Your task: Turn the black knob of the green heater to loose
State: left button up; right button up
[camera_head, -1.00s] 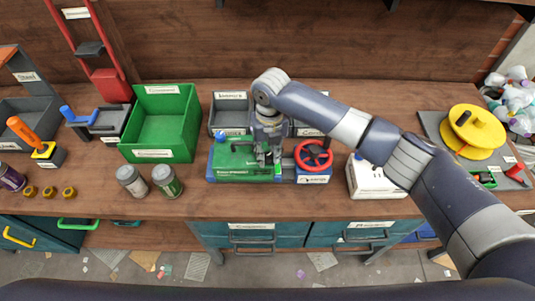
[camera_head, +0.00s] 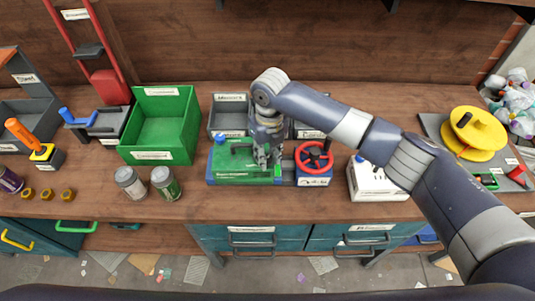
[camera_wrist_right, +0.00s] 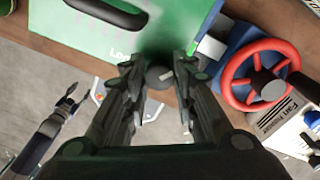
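The green heater (camera_head: 230,166) is a low green box with a black handle on top, lying in the middle of the bench. My right gripper (camera_head: 266,162) points down over its right end and hides the knob in the head view. In the right wrist view, the round black knob (camera_wrist_right: 158,78) with a pale mark sits between the fingertips of my right gripper (camera_wrist_right: 160,72). The fingers are apart, one on each side; I cannot tell whether they touch it. A dark jointed shape at the lower left, seemingly my left gripper (camera_wrist_right: 48,125), is over the floor.
A red handwheel (camera_head: 314,157) on a blue and white unit stands just right of the heater. A white box (camera_head: 375,182) is farther right. Two cans (camera_head: 130,183) stand front left, and a green bin (camera_head: 160,125) stands behind them. Grey bins (camera_head: 229,115) are behind the heater.

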aim_at(268, 157)
jog(key=o, duration=0.3)
jog(key=shift+r, duration=0.1)
notch_tip(268, 157, up, 12)
jog(key=shift+d, duration=0.15)
dwell(0.3)
dwell(0.4)
